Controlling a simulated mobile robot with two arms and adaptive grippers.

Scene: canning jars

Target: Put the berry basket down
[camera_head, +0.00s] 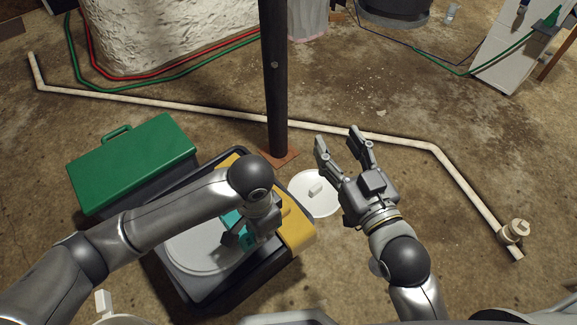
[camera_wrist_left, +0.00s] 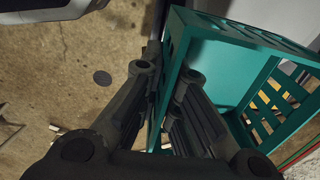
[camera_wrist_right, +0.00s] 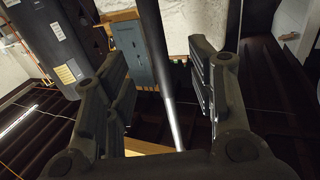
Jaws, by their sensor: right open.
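The berry basket (camera_head: 231,220) is teal with slotted walls and is mostly hidden behind my left gripper in the head view. In the left wrist view the basket (camera_wrist_left: 225,72) fills the right side, and one wall runs between my left fingers. My left gripper (camera_wrist_left: 168,82) is shut on that wall; it also shows in the head view (camera_head: 240,238). The basket is over the grey round surface (camera_head: 195,250) on the dark and yellow container. I cannot tell whether it touches that surface. My right gripper (camera_head: 338,141) is open and empty, raised to the right.
A green-lidded box (camera_head: 135,160) stands left of the dark and yellow container (camera_head: 298,228). A white round lid (camera_head: 316,195) lies between the container and my right arm. A dark post (camera_head: 275,85) rises behind. A pale pipe (camera_head: 180,105) crosses the floor. Floor at right is mostly clear.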

